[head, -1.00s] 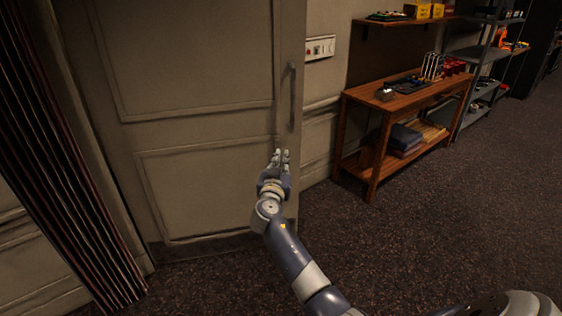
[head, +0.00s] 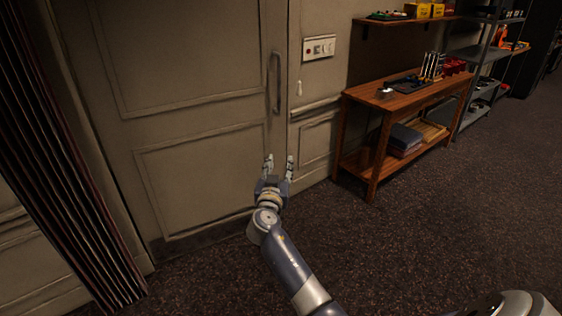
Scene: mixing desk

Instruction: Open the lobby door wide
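The lobby door (head: 200,120) is a beige panelled door on the left, and it looks flush or nearly flush with the wall at its right edge. Its upright bar handle (head: 275,82) is near that edge. My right gripper (head: 279,164) is in front of the door's right edge, below the handle and apart from it in the picture. Its two fingers are spread, pointing up, with nothing between them. I cannot tell whether a finger touches the door. My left gripper is out of view.
A dark pleated curtain (head: 65,170) hangs at the left. A switch panel (head: 319,47) is on the wall right of the door. A wooden workbench (head: 405,98) with tools and a metal shelf (head: 482,52) stand further right. The carpet (head: 430,220) in front is clear.

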